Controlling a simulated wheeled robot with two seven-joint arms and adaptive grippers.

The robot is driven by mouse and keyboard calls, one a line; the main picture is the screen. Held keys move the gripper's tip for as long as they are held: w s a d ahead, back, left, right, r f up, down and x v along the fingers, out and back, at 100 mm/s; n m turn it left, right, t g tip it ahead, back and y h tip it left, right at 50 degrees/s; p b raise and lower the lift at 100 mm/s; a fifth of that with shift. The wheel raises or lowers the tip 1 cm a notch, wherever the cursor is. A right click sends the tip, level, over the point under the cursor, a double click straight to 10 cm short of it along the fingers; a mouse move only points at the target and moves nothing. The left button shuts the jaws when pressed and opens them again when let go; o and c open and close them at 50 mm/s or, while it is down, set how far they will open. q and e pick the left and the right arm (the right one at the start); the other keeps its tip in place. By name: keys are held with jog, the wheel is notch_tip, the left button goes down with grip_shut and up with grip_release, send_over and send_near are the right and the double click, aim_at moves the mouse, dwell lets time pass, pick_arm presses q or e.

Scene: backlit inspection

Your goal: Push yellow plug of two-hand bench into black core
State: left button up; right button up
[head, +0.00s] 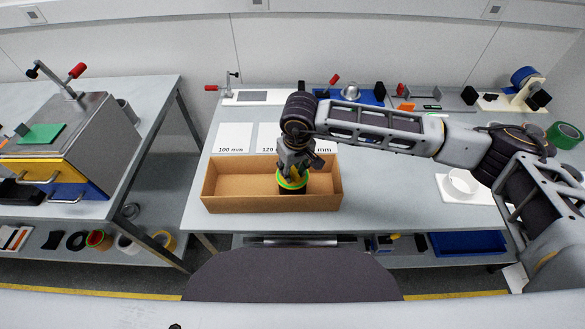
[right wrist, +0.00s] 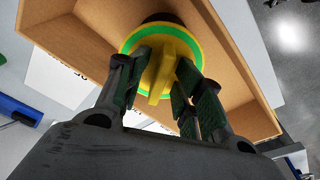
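The yellow plug (right wrist: 160,75) is a disc with a raised bar, seen inside a green ring (right wrist: 131,42). It also shows in the head view (head: 291,184) at the right part of a cardboard box. A black core (head: 293,190) shows just below the plug; how deep the plug sits in it is hidden. My right gripper (head: 292,173) points down into the box over the plug. In the right wrist view its fingers (right wrist: 162,82) stand on both sides of the raised bar, with narrow gaps visible beside it. My left gripper is out of view.
The open cardboard box (head: 225,205) stands at the front of the grey table (head: 390,210). White cards (head: 233,138) lie behind it. A white pad with a ring (head: 463,183) lies at right. Clamps and a blue tray (head: 350,97) line the back.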

notch_tip(320, 180, up, 12)
jog(key=s, duration=0.1)
jog(key=shift+s+d, duration=0.2)
jog(key=shift+d, duration=0.25)
dwell(0.4)
jog(key=shift+s+f, duration=0.1)
jog(key=shift+f, duration=0.05)
dwell(1.0)
